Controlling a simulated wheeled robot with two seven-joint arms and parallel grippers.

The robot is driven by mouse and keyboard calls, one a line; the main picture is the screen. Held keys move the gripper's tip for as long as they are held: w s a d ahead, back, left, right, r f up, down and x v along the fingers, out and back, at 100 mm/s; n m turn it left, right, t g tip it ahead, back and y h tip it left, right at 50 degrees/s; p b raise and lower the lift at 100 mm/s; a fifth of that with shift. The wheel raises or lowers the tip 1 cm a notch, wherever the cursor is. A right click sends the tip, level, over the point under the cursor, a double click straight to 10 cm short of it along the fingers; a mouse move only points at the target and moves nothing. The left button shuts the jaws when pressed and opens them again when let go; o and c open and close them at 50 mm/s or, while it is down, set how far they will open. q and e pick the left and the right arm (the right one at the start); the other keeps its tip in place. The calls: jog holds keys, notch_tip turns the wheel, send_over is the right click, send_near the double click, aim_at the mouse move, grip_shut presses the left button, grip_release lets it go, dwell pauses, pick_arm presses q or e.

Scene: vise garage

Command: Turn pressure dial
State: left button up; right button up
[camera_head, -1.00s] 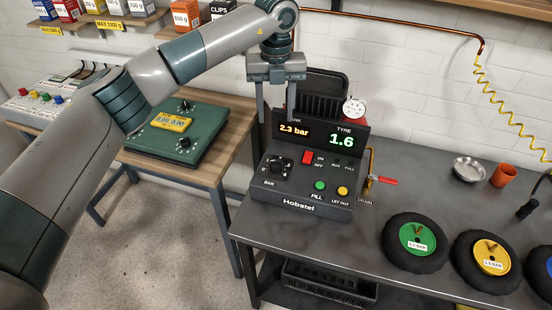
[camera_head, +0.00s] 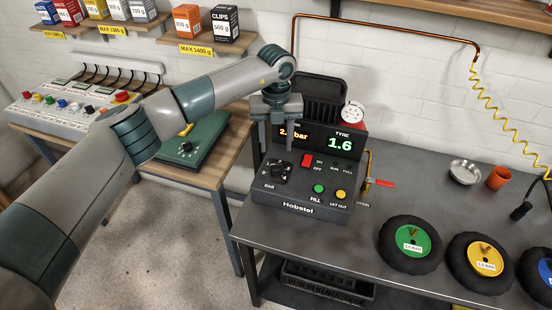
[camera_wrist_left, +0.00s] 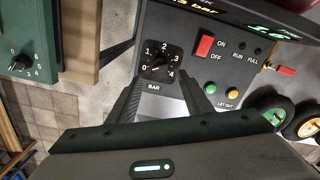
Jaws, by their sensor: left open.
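The pressure dial (camera_head: 279,170) is a black knob marked BAR on the left of the dark Hobstel control box (camera_head: 310,211). In the left wrist view the dial (camera_wrist_left: 158,63) shows a scale from 0 to 4; its pointer is too small to read surely. My left gripper (camera_head: 277,150) points down, open and empty, above and behind the dial in the head view. In the left wrist view its fingertips (camera_wrist_left: 163,77) lie either side of the dial's lower edge; contact cannot be told. The tyre display (camera_head: 343,142) reads 1.6. A finger partly hides the orange tank display (camera_head: 300,135).
A red switch (camera_head: 307,160), green FILL button (camera_head: 319,188) and yellow LET OUT button (camera_head: 341,194) are on the box. Wheels (camera_head: 410,244) lie on the bench at right.

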aim_at(276, 164)
pick_arm(q)
notch_tip(276, 164, down, 9)
jog(key=shift+r+p, duration=0.1)
jog(key=shift+p, duration=1.1)
jog(key=c, duration=1.1)
